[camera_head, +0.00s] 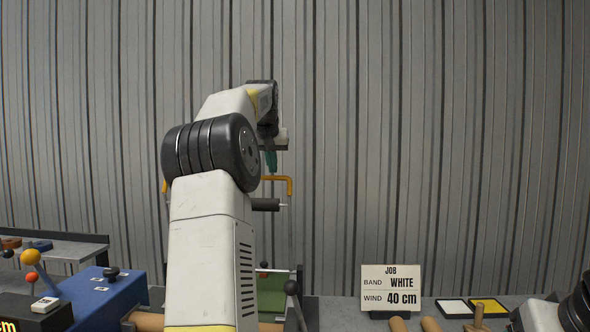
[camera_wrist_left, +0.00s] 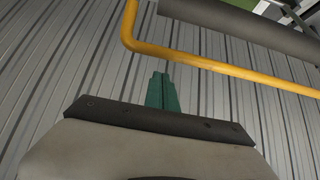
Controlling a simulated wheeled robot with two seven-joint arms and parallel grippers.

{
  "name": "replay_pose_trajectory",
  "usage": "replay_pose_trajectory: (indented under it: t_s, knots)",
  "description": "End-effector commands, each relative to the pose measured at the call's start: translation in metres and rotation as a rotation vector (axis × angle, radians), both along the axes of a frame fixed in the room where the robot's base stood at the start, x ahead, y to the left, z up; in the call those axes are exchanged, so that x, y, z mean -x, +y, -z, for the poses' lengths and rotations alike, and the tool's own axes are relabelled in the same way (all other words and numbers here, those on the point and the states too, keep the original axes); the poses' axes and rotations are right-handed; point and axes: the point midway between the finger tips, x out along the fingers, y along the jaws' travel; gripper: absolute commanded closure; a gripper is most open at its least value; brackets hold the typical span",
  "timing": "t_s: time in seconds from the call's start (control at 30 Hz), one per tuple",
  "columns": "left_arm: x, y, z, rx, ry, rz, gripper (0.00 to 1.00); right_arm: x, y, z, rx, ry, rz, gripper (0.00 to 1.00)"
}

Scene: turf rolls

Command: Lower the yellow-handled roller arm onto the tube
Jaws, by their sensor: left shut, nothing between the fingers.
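The roller arm's yellow handle (camera_head: 290,186) is raised at the centre, partly hidden behind my left arm. Its dark roller (camera_head: 268,205) hangs just below it. In the left wrist view the yellow handle (camera_wrist_left: 215,65) is a bent bar crossing above my fingers, with the dark roller (camera_wrist_left: 245,22) beyond it. My left gripper (camera_head: 271,161) has teal fingers, shut and empty, close to the handle; they also show in the left wrist view (camera_wrist_left: 162,92). I cannot tell whether they touch it. A brown tube (camera_head: 148,321) lies low, mostly hidden behind my left arm. My right gripper is out of view.
A blue box (camera_head: 110,300) with levers stands at lower left. A green panel (camera_head: 272,290) and a black-knobbed lever (camera_head: 292,288) are below the roller. A job card (camera_head: 391,289) stands right of centre, with tubes (camera_head: 429,325) and white and yellow pads (camera_head: 455,307) nearby.

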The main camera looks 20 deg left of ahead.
Motion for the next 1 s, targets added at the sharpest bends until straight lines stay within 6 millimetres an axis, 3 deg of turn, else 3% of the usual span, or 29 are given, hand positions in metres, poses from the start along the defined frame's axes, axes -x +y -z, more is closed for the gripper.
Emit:
replay_pose_trajectory:
  t_s: [0.2, 1.0]
  knots:
    - [0.014, -0.004, 0.007, 0.002, 0.004, -0.001, 1.0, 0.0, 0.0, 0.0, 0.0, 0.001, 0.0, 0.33]
    - [0.028, -0.009, 0.01, -0.02, -0.059, 0.0, 1.0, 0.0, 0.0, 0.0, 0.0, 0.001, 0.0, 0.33]
